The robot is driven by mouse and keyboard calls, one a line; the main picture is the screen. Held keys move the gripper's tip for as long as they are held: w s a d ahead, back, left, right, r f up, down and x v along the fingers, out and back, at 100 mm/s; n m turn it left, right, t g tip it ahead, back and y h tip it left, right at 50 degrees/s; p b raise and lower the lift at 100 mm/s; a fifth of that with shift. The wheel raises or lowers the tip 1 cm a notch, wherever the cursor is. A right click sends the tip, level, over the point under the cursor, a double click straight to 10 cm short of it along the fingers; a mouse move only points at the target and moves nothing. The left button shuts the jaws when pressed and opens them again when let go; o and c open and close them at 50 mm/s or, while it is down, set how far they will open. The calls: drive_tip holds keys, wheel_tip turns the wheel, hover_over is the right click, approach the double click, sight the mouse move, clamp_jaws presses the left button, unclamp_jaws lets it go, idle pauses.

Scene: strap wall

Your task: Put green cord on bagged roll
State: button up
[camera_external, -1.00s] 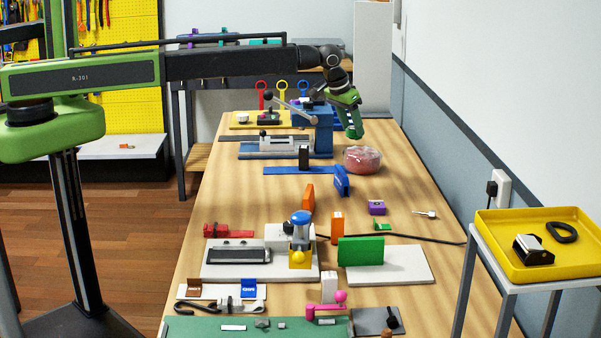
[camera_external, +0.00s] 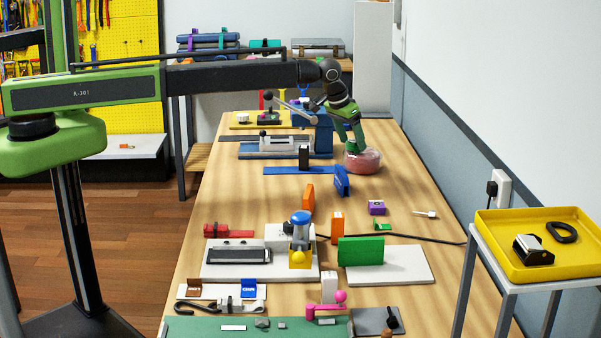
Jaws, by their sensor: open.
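A round pinkish roll in what looks like a clear bag (camera_external: 371,162) sits on the wooden table, near its right edge towards the back. My gripper (camera_external: 352,148) reaches down to it from above. Its green fingers are open, and their tips are at the roll's upper left side, overlapping it in the picture. I cannot tell whether they touch it. I cannot make out a green cord for certain. The green of my fingers makes it hard to tell whether any cord is at the gripper.
A blue machine with a lever (camera_external: 320,135) stands just left of my gripper. An upright blue block (camera_external: 342,181) stands in front of the roll. A purple box (camera_external: 376,208) and a green block (camera_external: 360,251) are nearer the camera. The table right of the roll is clear.

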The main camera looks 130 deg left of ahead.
drive_tip(key=p+v, duration=1.1)
drive_tip(key=v, duration=0.1)
drive_tip(key=w+d+m+h, duration=0.15)
drive_tip(key=w+d, duration=0.25)
drive_tip(key=d, duration=0.8)
drive_tip(key=w+d+f+m, duration=0.1)
drive_tip(key=w+d+m, duration=0.3)
drive_tip(key=d, duration=0.8)
drive_tip(key=w+d+m+h, duration=0.1)
drive_tip(key=w+d, duration=0.4)
drive_tip(key=d, duration=0.6)
drive_tip(key=s+d+m+h, duration=0.1)
drive_tip(key=s+d+m, duration=0.2)
drive_tip(key=d, duration=1.1)
drive_tip(key=s+d+m, duration=0.3)
drive_tip(key=d, duration=1)
drive_tip(key=s+d+m+h, duration=0.1)
drive_tip(key=s+d+m, duration=0.2)
drive_tip(key=d, duration=1.1)
wheel_tip(320, 180, down, 7)
drive_tip(key=b, duration=0.6)
drive_tip(key=shift+f+g+b, duration=0.25)
drive_tip(key=shift+g+b, duration=0.05)
drive_tip(key=shift+g, duration=0.1)
